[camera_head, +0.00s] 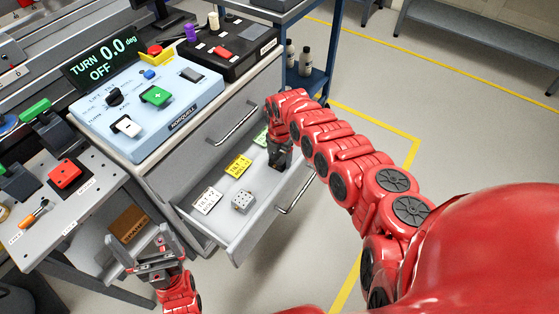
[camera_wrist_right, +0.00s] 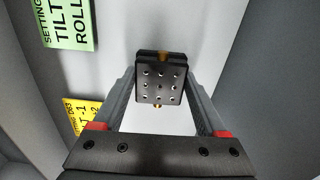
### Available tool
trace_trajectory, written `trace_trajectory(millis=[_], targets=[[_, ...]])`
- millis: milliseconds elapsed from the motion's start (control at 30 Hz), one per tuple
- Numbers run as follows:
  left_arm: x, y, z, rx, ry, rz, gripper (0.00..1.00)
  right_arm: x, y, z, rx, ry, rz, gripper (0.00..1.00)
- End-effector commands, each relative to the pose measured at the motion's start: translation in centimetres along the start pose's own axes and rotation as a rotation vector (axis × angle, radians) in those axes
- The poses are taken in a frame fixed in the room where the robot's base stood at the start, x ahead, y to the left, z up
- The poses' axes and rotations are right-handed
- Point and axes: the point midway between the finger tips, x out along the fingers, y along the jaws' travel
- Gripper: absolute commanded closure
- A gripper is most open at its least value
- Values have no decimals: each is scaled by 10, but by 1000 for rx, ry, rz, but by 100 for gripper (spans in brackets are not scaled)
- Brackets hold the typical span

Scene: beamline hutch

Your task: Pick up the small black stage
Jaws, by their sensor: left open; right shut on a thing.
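The small black stage (camera_wrist_right: 158,98), a square block with rows of holes and brass-coloured knobs, sits between the two fingers of my right gripper in the right wrist view. My right gripper (camera_head: 278,166) is shut on it, reaching down into the open drawer (camera_head: 262,216). In the head view I cannot make the stage out apart from the dark gripper, nor tell whether it still touches the drawer floor.
A silver stage (camera_head: 242,201) lies in the drawer near a white card (camera_head: 206,201), a yellow card (camera_head: 238,166) and a green card (camera_head: 261,138). The drawer walls and front handle (camera_head: 296,194) stand close around. A blue-grey control box (camera_head: 150,105) is on top. Floor at right is open.

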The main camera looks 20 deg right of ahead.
Motion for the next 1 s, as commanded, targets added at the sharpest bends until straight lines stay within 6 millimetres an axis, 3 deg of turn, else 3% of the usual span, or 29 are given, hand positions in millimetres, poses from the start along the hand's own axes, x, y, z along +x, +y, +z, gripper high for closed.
trace_trajectory(millis=[167,267,600,700,1000], targets=[[1,0,0,0,0,0,0,-2,0,0,0,1,0,100],[6,0,-1,0,0,0,0,-13,0,0,-1,1,0,100],[24,-1,-4,0,0,0,0,-82,-1,2,0,-4,-1,100],[26,-1,-4,0,0,0,0,-93,0,1,1,0,1,100],[26,-1,-4,0,0,0,0,-100,0,0,0,1,0,100]])
